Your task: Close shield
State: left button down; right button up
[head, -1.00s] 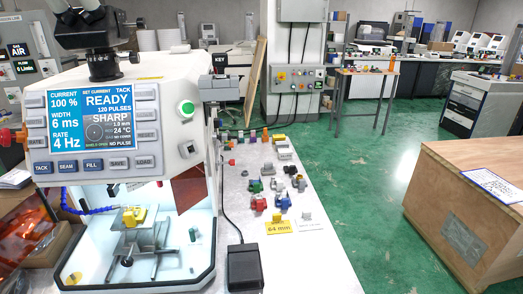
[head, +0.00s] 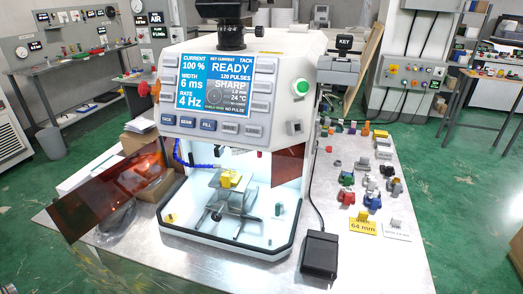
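The welding machine (head: 238,95) stands on a metal-topped table, its screen lit with READY. A small green line on the screen seems to read SHIELD OPEN, but it is blurred. A translucent orange shield panel (head: 105,195) stands swung out to the left of the lit chamber. A second orange panel (head: 288,166) is at the chamber's right side. The chamber front is uncovered. Inside, a yellow part (head: 230,179) sits on a small metal stand (head: 232,199). Neither of my grippers is in view.
A black pedal box (head: 320,254) with a cable stands at the front right of the table (head: 375,258). Several small coloured parts and a yellow 64 mm tag (head: 362,226) lie behind it to the right. A cardboard box (head: 148,148) is behind the left panel.

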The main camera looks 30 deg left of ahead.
aim_at(76, 214)
jog(key=z, duration=2.15)
jog(key=k, duration=2.8)
jog(key=u, duration=1.6)
jog(key=i, duration=1)
jog(key=u, duration=0.65)
jog(key=k, duration=0.4)
jog(key=u, duration=0.05)
